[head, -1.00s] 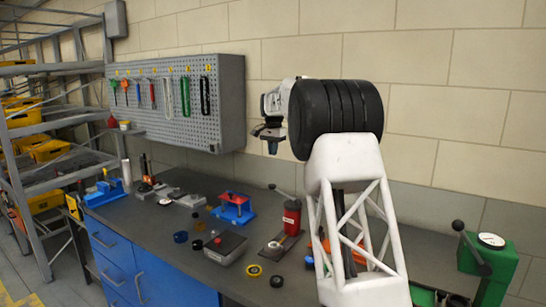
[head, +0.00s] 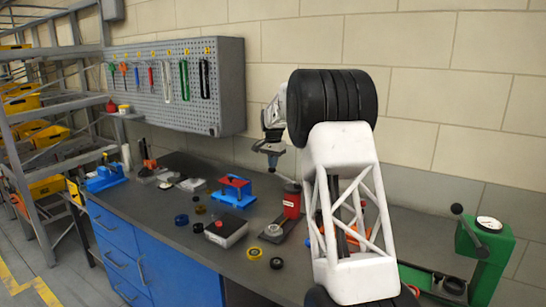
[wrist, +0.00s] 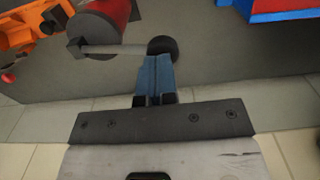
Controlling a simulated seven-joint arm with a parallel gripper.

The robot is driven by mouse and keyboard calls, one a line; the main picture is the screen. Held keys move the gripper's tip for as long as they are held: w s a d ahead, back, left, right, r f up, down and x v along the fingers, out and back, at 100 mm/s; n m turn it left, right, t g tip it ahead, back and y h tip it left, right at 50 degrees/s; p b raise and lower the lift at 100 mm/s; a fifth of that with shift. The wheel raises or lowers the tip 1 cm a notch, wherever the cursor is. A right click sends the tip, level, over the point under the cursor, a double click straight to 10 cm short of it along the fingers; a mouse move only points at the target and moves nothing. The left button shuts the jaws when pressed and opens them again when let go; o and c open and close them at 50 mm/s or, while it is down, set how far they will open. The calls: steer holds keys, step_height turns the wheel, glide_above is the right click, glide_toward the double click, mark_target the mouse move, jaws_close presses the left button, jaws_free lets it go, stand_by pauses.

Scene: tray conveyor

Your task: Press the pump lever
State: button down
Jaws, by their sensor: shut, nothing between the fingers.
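The pump is a red cylinder (head: 291,202) on a flat plate on the bench; it also shows at the top of the wrist view (wrist: 108,12). Its pump lever (wrist: 115,49) is a grey rod that ends in a black knob (wrist: 162,45). In the head view the lever (head: 287,180) slants up and left from the cylinder. My gripper (head: 272,165) is shut and empty, pointing down just above the lever's knob end. In the wrist view the blue fingertips (wrist: 157,58) overlap the knob's lower edge; I cannot tell whether they touch.
A blue-and-red fixture (head: 233,192) stands left of the pump. A grey box (head: 226,231) and several small discs lie in front. An orange object (wrist: 30,22) sits beside the pump. A green unit (head: 485,250) with a gauge and its own lever stands at right. A pegboard (head: 225,85) hangs behind.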

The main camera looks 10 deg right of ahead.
steer(key=shift+f, duration=0.25)
steer(key=shift+f, duration=0.15)
steer(key=shift+w+a+f+g+h, duration=0.2)
steer(key=shift+a+f+g+h, duration=0.1)
steer(key=shift+f, duration=0.2)
steer(key=shift+w+a+f+g+h, duration=0.2)
steer(key=shift+f+g+h, duration=0.1)
steer(key=shift+f, duration=0.15)
steer(key=shift+w+a+f+g+h, duration=0.15)
steer(key=shift+f+g+h, duration=0.35)
steer(key=shift+f, duration=0.8)
steer(key=shift+w+a+f+g+h, duration=0.15)
steer(key=shift+f+g+h, duration=0.35)
steer(key=shift+f, duration=0.75)
steer(key=shift+d+f, duration=0.1)
steer(key=shift+f, duration=0.05)
steer(key=v, duration=1.4)
steer(key=shift+w+a, duration=0.5)
